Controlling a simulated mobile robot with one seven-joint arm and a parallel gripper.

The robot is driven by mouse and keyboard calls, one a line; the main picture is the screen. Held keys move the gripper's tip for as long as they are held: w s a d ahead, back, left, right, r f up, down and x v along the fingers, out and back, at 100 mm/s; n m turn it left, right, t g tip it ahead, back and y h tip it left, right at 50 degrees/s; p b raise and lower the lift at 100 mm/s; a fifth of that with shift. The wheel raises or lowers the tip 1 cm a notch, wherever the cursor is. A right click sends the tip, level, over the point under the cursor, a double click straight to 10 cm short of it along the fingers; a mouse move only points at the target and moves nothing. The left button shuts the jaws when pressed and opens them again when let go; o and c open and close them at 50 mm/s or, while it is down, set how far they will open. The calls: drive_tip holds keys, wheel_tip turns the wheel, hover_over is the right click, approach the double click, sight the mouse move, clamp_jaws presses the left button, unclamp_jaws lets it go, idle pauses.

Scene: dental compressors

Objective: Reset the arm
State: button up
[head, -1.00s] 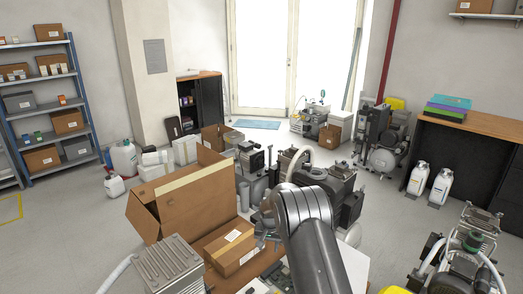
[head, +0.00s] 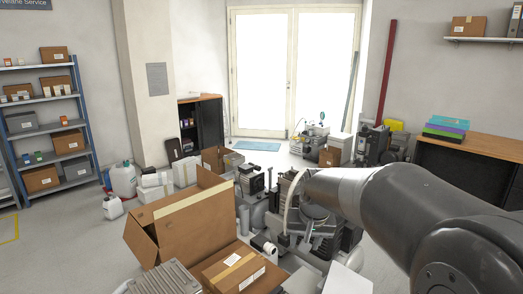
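My arm reaches in from the right edge, across the right half of the head view, bent at the large dark joint. Its light grey forward part ends near the middle of the picture, in front of the compressors. What seems to be my gripper (head: 318,240) hangs below that end, against the dark machinery. Its fingers do not stand out from the clutter, so whether it is open or shut, or holds anything, cannot be told.
An open cardboard box (head: 188,220) and a smaller closed box (head: 235,268) stand close in front, with a ribbed grey unit (head: 165,279) beside them. Compressors (head: 250,180) crowd the middle. A wooden-topped cabinet (head: 480,143) stands right. Free floor (head: 60,240) lies left.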

drive_tip(key=s+d+r+t, duration=0.1)
drive_tip(key=s+d, duration=0.1)
drive_tip(key=s, duration=1)
drive_tip(key=s+d+r+t, duration=0.1)
drive_tip(key=s+d, duration=0.1)
drive_tip(key=s, duration=1.1)
drive_tip(key=shift+r+n+h, duration=0.3)
drive_tip(key=shift+n, duration=0.1)
